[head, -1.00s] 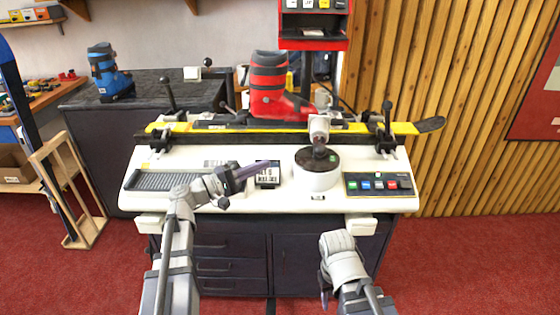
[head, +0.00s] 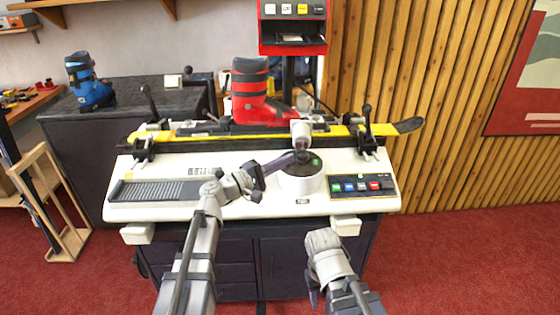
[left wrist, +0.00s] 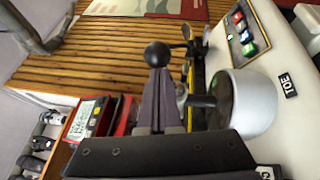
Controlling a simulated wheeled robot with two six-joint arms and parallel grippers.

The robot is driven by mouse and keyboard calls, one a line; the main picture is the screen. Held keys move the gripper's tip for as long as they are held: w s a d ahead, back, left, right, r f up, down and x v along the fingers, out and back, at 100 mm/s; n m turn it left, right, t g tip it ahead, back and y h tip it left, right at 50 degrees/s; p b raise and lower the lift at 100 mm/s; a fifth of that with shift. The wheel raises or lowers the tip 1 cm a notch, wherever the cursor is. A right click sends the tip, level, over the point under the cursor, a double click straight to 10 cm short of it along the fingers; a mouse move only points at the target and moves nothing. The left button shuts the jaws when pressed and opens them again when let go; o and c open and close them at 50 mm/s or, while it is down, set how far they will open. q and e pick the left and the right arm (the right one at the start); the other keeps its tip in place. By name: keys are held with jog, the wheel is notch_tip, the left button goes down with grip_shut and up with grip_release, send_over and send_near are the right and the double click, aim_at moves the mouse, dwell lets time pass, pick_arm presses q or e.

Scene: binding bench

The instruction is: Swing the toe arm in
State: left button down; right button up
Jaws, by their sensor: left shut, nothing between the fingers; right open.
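The toe arm (head: 301,133) is a grey upright piece on a round white turret (head: 300,187) with a dark top and a green mark. In the left wrist view the turret (left wrist: 255,103) stands at the right beside a TOE label (left wrist: 287,85). My left gripper (head: 290,161) is shut and empty, its tips by the turret's top left edge in the head view. In the left wrist view a black ball knob (left wrist: 157,54) shows at the end of the fingers (left wrist: 158,100); I cannot tell if they touch. My right gripper (head: 313,297) is low before the cabinet, open, partly hidden.
A red boot (head: 250,95) stands on the yellow ski (head: 220,133) clamped across the bench behind the turret. A button panel (head: 361,187) lies right of the turret, a ribbed grey tray (head: 160,191) at the left. Clamp levers (head: 367,112) rise at both ski ends.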

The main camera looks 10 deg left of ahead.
pick_arm(q)
jog(key=shift+s+d, duration=0.2)
jog(key=shift+d, duration=1.05)
jog(key=shift+a, duration=0.1)
pick_arm(e)
jog(key=shift+a+f, duration=0.1)
